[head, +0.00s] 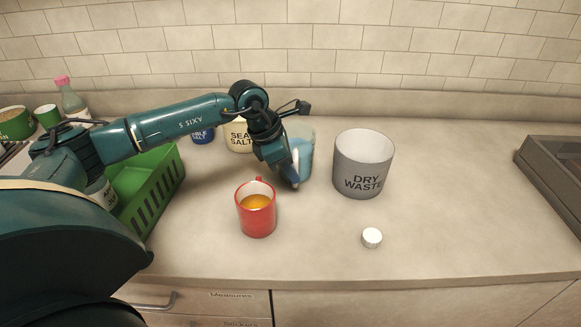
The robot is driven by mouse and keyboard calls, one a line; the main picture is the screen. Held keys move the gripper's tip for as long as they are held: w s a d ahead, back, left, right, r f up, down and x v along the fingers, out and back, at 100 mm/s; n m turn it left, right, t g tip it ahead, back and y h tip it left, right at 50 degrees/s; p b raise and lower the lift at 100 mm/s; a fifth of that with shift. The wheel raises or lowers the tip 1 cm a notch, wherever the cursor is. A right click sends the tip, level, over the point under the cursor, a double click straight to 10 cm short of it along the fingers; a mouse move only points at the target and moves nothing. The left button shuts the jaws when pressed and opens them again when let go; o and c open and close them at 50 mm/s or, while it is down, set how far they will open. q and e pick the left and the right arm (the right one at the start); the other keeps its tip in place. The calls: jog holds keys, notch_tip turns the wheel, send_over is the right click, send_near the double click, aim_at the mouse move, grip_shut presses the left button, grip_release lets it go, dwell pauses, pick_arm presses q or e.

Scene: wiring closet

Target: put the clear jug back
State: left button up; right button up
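The clear jug (308,147) looks to be the bluish see-through vessel standing on the counter in the middle of the head view, partly hidden by my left gripper. My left gripper (295,172) points down at the jug's near left side, overlapping it in the picture. I cannot tell whether its fingers touch or close on the jug. The jug's handle cannot be made out. My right gripper does not show.
A red mug (256,216) of amber liquid stands in front. A grey DRY WASTE bin (362,170) and white cap (372,238) are right. A green basket (153,203) is left; salt containers (238,136) stand behind. The counter (460,190) is clear at right.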

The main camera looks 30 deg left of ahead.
pick_arm(q)
jog(key=shift+o, duration=1.3)
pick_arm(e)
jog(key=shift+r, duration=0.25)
pick_arm(q)
jog(key=shift+r, duration=0.1)
jog(key=shift+r, duration=0.2)
jog(key=b+v, duration=0.1)
jog(key=v, duration=1)
jog(key=shift+a+r+b, duration=0.15)
jog(key=shift+r+b, duration=0.2)
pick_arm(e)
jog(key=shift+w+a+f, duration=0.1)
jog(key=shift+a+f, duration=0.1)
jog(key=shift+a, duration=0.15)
pick_arm(q)
jog(key=shift+s, duration=0.15)
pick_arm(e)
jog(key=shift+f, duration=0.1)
